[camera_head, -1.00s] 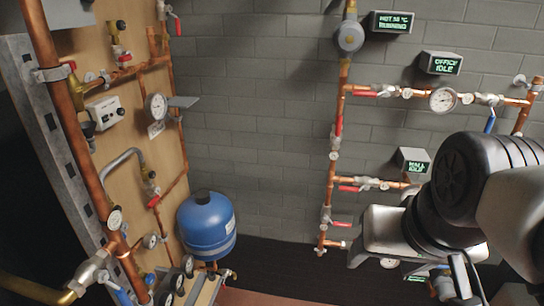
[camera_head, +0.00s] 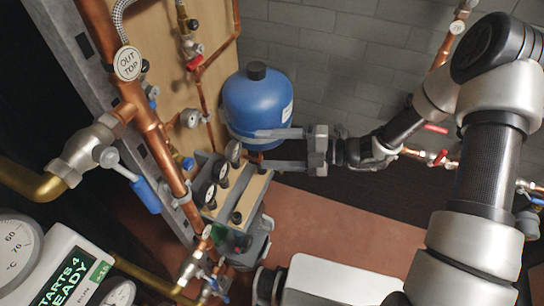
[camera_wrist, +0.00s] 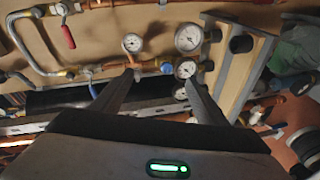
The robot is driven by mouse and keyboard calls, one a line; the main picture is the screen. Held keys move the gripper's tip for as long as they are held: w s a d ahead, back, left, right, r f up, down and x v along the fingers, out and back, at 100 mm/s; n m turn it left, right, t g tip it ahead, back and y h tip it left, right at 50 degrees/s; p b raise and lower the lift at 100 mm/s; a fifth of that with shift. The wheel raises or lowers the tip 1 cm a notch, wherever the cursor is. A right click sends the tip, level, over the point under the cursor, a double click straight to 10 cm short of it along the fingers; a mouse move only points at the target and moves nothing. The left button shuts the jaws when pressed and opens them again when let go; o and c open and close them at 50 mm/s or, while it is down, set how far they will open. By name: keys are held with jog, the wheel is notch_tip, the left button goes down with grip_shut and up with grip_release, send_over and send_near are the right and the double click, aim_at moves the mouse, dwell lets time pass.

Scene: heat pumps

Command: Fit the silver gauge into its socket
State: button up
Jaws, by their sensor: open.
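My gripper (camera_head: 250,149) is open and empty, its two grey fingers pointing left in front of the blue tank. Its fingertips also show in the wrist view (camera_wrist: 160,78). A silver-rimmed gauge (camera_head: 190,118) is on the pipework left of the fingertips. Three more round gauges stand in a row at a wood-topped rack (camera_head: 256,192): a far one (camera_head: 233,152), a middle one (camera_head: 220,172) and a near one (camera_head: 208,195). I cannot tell which is the task's silver gauge. In the wrist view, several gauges, such as one large gauge (camera_wrist: 189,38), lie beyond the fingertips. I cannot make out an empty socket.
The blue tank (camera_head: 258,103) is close behind the fingers. Copper pipes (camera_head: 150,120) and a blue-handled valve (camera_head: 145,195) are at the left. A display box (camera_head: 65,270) is at the lower left. The reddish floor (camera_head: 340,225) is clear right of the rack.

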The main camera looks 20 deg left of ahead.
aim_at(232, 143)
jog(key=f+m+t, duration=0.1)
jog(key=f+m, duration=0.2)
jog(key=w+a+f+m+t+y+b, duration=0.1)
jog(key=f+m, duration=0.1)
jog(key=m, duration=0.1)
jog(key=w+a+f+m+t+y, duration=0.1)
jog(key=f+m, duration=0.1)
jog(key=f, duration=0.1)
jog(key=shift+w+f+m+t+b, duration=0.25)
jog(key=shift+f+m+t+b, duration=0.05)
jog(key=shift+m+b, duration=0.1)
jog(key=shift+a, duration=0.15)
jog(key=a, duration=0.3)
jog(key=a+b, duration=0.1)
jog(key=a, duration=0.3)
jog(key=w+a, duration=0.1)
jog(key=a, duration=0.2)
jog(key=shift+a, duration=0.25)
jog(key=shift+c, duration=0.4)
jog(key=c, duration=1.1)
jog(key=shift+r+p, duration=1.65)
jog(key=shift+r, duration=0.4)
jog(key=shift+c, duration=0.3)
